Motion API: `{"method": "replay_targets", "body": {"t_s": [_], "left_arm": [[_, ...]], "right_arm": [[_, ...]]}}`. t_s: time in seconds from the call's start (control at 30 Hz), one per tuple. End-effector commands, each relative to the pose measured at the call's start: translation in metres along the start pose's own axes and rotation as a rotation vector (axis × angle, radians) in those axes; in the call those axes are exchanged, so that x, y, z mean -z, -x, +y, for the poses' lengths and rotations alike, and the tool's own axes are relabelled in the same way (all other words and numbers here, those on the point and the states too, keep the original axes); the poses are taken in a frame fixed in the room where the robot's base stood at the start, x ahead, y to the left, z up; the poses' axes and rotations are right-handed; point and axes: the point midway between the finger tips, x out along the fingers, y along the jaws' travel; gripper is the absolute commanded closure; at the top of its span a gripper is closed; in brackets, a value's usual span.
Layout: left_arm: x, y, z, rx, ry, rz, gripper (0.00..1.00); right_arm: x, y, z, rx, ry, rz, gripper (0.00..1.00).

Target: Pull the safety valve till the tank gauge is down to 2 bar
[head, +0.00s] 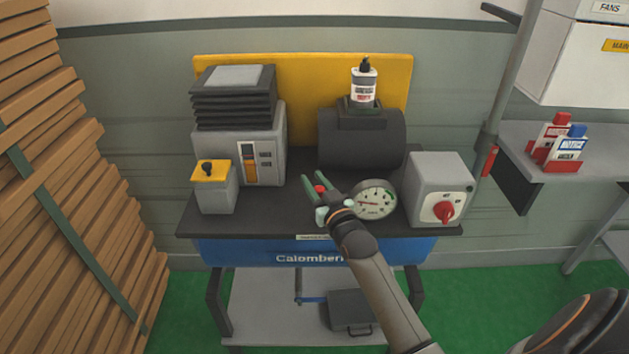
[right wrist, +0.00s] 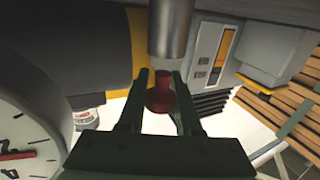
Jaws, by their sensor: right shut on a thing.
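The safety valve is a small red knob (head: 320,188) on the front of the dark bench top, left of the gauge. In the right wrist view the red knob (right wrist: 160,95) sits between the fingers, below a grey metal cylinder (right wrist: 171,28). My right gripper (head: 321,190) is shut on this knob. The round white tank gauge (head: 376,198) stands just right of the gripper. Its red needle points left; the figures are too small to read. Part of the gauge (right wrist: 22,140) also shows in the right wrist view. My left gripper is not in view.
A dark tank (head: 360,145) with a white bottle (head: 364,86) on top stands behind the gauge. A grey box with a red rotary switch (head: 444,212) is to the right. A grey machine (head: 255,140) is at left. Wooden slats (head: 60,180) are stacked far left.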

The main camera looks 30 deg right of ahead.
Motion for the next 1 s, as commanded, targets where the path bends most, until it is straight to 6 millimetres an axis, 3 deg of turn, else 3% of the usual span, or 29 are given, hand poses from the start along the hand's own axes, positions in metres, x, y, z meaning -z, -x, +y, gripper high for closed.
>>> {"method": "replay_targets", "body": {"t_s": [0.07,0.1,0.33,0.73,1.0], "left_arm": [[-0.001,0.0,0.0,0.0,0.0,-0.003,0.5],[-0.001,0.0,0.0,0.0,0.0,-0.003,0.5],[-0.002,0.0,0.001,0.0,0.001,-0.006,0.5],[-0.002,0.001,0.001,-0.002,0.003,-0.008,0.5],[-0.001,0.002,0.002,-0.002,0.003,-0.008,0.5]], "right_arm": [[0.002,0.0,0.001,-0.001,0.001,0.004,1.0],[0.002,0.0,0.001,-0.001,0.001,0.004,0.62],[0.002,0.0,0.0,-0.001,0.001,0.004,0.37],[0.0,0.009,0.0,0.0,0.0,0.002,0.36],[0.0,0.057,0.001,-0.001,0.001,0.0,0.36]]}}
